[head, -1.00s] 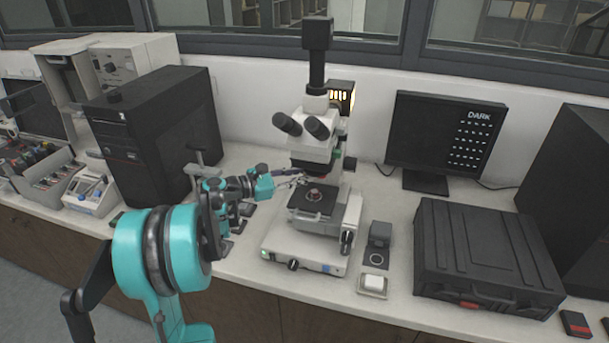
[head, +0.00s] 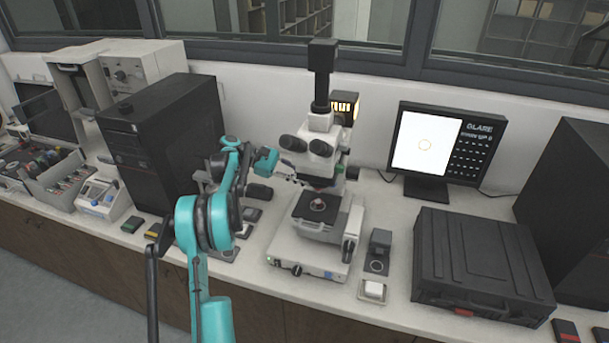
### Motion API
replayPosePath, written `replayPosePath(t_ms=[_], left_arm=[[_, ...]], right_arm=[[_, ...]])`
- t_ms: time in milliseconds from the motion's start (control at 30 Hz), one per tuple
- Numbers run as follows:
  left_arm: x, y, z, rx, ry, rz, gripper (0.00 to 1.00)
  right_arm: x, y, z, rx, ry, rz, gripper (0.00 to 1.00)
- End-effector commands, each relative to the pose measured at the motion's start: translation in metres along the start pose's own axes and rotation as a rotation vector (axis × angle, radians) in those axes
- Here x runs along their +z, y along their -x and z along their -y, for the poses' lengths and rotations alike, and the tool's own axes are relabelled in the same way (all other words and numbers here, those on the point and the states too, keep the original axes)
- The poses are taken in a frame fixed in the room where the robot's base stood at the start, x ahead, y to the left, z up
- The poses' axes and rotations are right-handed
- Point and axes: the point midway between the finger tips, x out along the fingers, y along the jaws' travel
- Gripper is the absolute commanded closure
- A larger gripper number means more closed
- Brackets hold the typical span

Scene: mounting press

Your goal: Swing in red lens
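The microscope (head: 318,150) stands on the bench at the middle of the head view, with a black camera tube on top and twin eyepieces. Its lenses sit under the head; a small reddish patch shows there, but the lens bands are too small to tell apart. A round sample with a reddish middle (head: 318,203) lies on the dark stage (head: 306,212). My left gripper (head: 293,179) is at the left side of the lens area, its fingertips close to the lenses. Whether it touches them or is open I cannot tell. My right gripper is out of view.
A black case (head: 480,265) and a small white-topped box (head: 373,290) are right of the microscope. A black computer tower (head: 165,150) stands left of my arm.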

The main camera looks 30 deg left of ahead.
Motion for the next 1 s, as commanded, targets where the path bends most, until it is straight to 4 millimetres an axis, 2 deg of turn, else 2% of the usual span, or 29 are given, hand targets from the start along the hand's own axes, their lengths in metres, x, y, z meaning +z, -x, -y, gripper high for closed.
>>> replayPosePath(t_ms=[533,567,600,633,1000], left_arm=[[-0.0001,-0.0013,-0.0013,-0.024,-0.009,0.000,1.00],[-0.0001,-0.0013,-0.0013,-0.024,-0.009,0.000,0.76],[-0.0001,-0.0013,-0.0013,-0.024,-0.009,0.000,0.65],[-0.0001,-0.0013,-0.0013,-0.024,-0.009,0.000,0.60],[-0.0005,0.0054,-0.0014,-0.022,-0.008,0.000,0.60]], right_arm=[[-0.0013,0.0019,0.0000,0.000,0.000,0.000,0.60],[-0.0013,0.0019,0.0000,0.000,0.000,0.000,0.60],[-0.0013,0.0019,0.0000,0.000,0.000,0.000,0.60],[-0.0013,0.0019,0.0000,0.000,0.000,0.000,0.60],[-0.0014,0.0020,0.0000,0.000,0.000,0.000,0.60]])
